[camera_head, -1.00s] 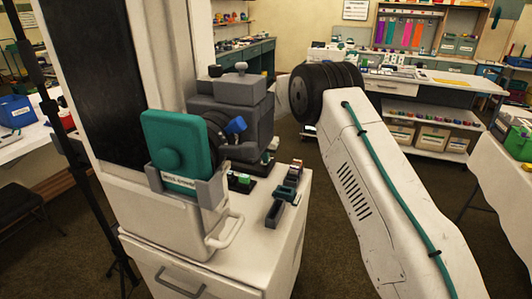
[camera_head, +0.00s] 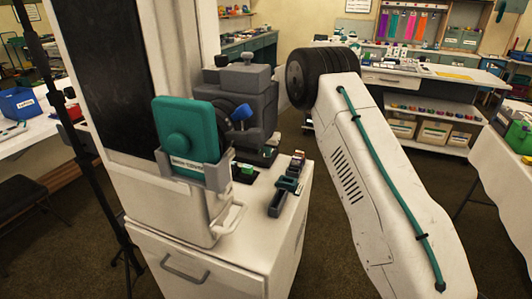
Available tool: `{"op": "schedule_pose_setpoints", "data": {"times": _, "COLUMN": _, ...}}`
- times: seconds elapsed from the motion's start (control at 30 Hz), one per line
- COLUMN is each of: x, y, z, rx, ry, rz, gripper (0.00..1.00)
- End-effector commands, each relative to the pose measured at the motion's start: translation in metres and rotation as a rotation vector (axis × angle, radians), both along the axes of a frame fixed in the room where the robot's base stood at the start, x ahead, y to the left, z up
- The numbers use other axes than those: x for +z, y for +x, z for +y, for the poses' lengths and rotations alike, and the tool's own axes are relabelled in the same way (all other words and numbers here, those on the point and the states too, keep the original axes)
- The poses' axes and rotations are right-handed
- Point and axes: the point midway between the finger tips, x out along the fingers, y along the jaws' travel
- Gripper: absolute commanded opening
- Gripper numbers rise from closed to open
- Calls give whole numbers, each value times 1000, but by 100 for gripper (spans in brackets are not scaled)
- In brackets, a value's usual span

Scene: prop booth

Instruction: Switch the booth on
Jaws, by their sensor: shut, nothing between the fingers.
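The booth is a tall white cabinet (camera_head: 275,245) with a dark panel (camera_head: 103,75) on its upright. A dark grey camera-like unit (camera_head: 248,88) with a blue knob (camera_head: 241,112) stands on top. A teal, rounded plate (camera_head: 187,130) sits in a grey holder in front of it. A small green switch-like piece (camera_head: 247,171) in a black base is on the top beside the holder; its setting is too small to read. My arm reaches in from the lower right, and its dark joint is right of the grey unit. My gripper is hidden beyond the arm.
A grey open-topped tray (camera_head: 283,197) with small parts lies on the cabinet top's right side. A white rail (camera_head: 230,220) and a drawer handle (camera_head: 185,268) stick out in front. A black stand (camera_head: 75,130) is at left.

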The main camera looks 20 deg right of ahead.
Motion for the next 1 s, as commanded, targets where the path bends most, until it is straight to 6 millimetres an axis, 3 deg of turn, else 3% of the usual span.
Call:
{"op": "schedule_pose_setpoints", "data": {"times": 0.3, "x": 14, "y": 0, "z": 0, "rx": -1, "ry": 0, "rz": -2, "gripper": 0}}
{"op": "schedule_pose_setpoints", "data": {"times": 0.7, "x": 18, "y": 0, "z": 0, "rx": -1, "ry": 0, "rz": -2, "gripper": 0}}
{"op": "schedule_pose_setpoints", "data": {"times": 0.83, "x": 34, "y": -1, "z": 1, "rx": -1, "ry": 0, "rz": -2, "gripper": 0}}
{"op": "schedule_pose_setpoints", "data": {"times": 1.0, "x": 70, "y": -9, "z": 9, "rx": 1, "ry": 0, "rz": -4, "gripper": 0}}
